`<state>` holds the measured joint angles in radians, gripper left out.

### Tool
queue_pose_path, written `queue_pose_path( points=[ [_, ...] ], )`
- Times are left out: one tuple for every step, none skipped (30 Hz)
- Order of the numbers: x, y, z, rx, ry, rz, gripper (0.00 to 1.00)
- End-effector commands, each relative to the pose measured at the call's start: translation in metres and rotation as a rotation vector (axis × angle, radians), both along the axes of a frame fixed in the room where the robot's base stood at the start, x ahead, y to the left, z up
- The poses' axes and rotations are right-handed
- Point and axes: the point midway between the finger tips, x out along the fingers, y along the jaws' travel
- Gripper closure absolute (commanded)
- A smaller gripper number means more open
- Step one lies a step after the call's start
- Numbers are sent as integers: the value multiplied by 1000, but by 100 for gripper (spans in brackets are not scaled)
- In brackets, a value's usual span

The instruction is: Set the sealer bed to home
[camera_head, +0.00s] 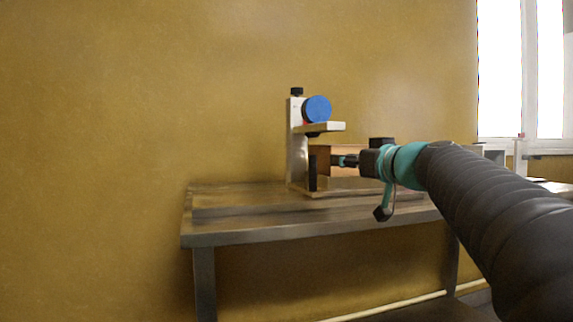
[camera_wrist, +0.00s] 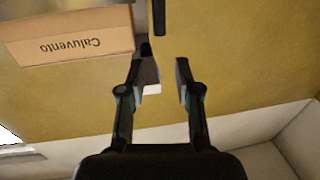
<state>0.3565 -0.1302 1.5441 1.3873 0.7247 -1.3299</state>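A bench device that looks like the sealer stands on the worktop. It has a pale upright column (camera_head: 297,145), a blue disc (camera_head: 317,109) near the top and a pale flat plate (camera_head: 322,127) jutting to the right. Which part is the bed, I cannot tell. A dark upright piece (camera_head: 312,172) is low at its front. My gripper (camera_head: 340,160) reaches in from the right, below the plate, with its tips close to the device. In the wrist view my gripper (camera_wrist: 165,72) is open, with nothing visibly clasped. A dark bar (camera_wrist: 158,14) shows beyond the fingertips.
A cardboard box (camera_head: 350,150) stands behind my gripper; its upside-down "Caluvento" lettering shows in the wrist view (camera_wrist: 70,46). The bench (camera_head: 240,222) is clear to the left of the device. A yellow wall is behind, with a window at right.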

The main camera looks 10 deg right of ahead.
Motion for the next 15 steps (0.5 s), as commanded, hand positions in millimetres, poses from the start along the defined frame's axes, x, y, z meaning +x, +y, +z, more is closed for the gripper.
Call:
queue_pose_path(
  points=[
    [3, 0, 1, 0, -4, 0, 67],
    [5, 0, 2, 1, -5, 0, 67],
    [9, 2, 2, 2, -5, 0, 67],
    [11, 4, 2, 1, -4, 2, 67],
    [15, 5, 2, 1, -4, 3, 67],
    [21, 7, 2, 2, -2, 3, 67],
    [26, 9, 2, 2, -2, 2, 67],
    [30, 12, 3, 2, -2, 3, 67],
    [38, 14, 2, 2, -2, 4, 67],
    [43, 16, 2, 2, -2, 3, 67],
    [48, 18, 3, 2, -2, 3, 67],
    [55, 21, 2, 1, -1, 4, 67],
    [61, 23, 3, 1, -1, 2, 67],
    [66, 24, 3, 2, -2, 2, 67],
    [73, 27, 3, 1, -1, 3, 67]
  ],
)
